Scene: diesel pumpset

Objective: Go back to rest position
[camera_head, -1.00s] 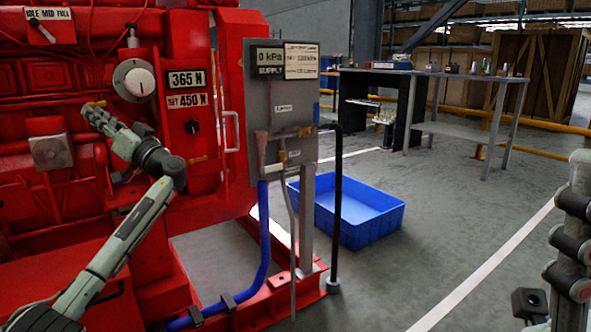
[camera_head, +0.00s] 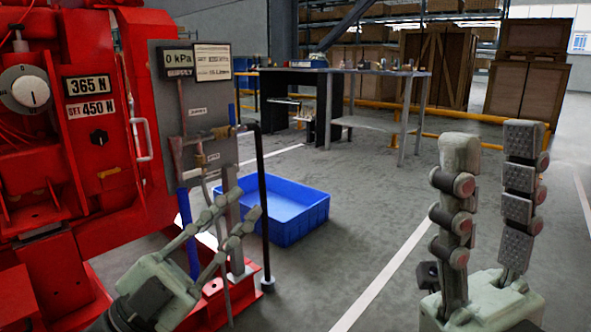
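My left gripper (camera_head: 232,212) is at the lower left in the head view, in front of the lower part of the gauge panel and its pipes. Its two fingers are apart with nothing between them. My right gripper (camera_head: 492,155) is large at the lower right, its fingers pointing up and spread wide, with nothing between them. The red diesel pumpset (camera_head: 110,180) fills the left side, with a white round dial (camera_head: 30,92) and plates reading 365 N and SET 450 N.
A grey panel (camera_head: 208,135) reading 0 kPa stands on the pumpset's right side, with a black upright pipe (camera_head: 264,215) beside it. A blue crate (camera_head: 305,218) sits on the floor behind. A workbench (camera_head: 390,73) and wooden crates (camera_head: 528,80) stand further back. The floor at centre right is clear.

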